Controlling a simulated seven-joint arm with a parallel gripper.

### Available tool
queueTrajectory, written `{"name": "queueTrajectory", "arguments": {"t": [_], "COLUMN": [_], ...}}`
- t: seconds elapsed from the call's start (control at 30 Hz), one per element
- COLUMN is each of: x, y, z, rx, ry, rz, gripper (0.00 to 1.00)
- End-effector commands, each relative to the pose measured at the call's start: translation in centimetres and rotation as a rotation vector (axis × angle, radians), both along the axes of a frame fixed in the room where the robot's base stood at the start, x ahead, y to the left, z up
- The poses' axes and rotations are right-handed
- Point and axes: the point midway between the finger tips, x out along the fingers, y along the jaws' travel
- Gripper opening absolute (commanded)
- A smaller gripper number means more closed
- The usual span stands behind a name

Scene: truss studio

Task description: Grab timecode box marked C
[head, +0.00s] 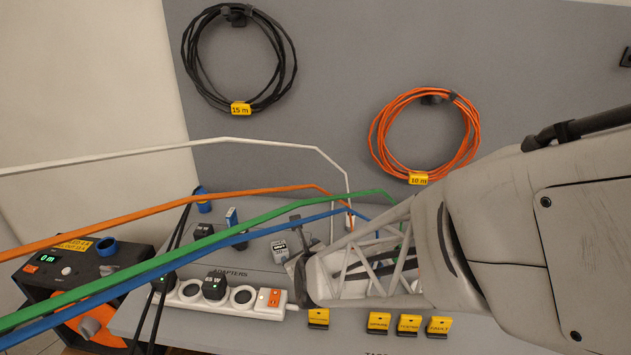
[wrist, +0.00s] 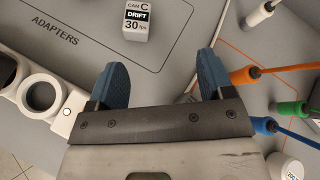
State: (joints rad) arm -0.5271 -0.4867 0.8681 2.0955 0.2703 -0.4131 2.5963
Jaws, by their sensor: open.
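The timecode box marked C (wrist: 138,20) is a small pale box at the top of the wrist view. Its label reads CAM C, DRIFT and 30 fps. In the head view the box (head: 282,252) stands on the grey adapters mat, just left of my gripper (head: 299,250). In the wrist view my gripper (wrist: 162,76) shows two blue fingertips spread apart with nothing between them. The box lies ahead of the fingertips, apart from them, roughly in line with the gap.
A white power strip (head: 262,304) with plugs runs in front of the mat. White, orange, green and blue cables (head: 240,220) cross the head view near the gripper. Yellow-tagged blocks (head: 408,324) sit at the table's front. A dark reel box (head: 75,290) stands left.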

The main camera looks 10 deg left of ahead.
Motion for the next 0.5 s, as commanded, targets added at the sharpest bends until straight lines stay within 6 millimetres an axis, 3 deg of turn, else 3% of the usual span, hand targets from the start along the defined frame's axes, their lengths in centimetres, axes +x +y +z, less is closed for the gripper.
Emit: {"name": "queueTrajectory", "arguments": {"t": [0.2,0.5], "x": [-0.1,-0.2], "y": [2.7,3.8], "z": [-2.5,-3.3], "rx": [0.228,0.339], "ry": [0.019,0.027], "rz": [-0.101,-0.145], "gripper": [0.74,0.74]}}
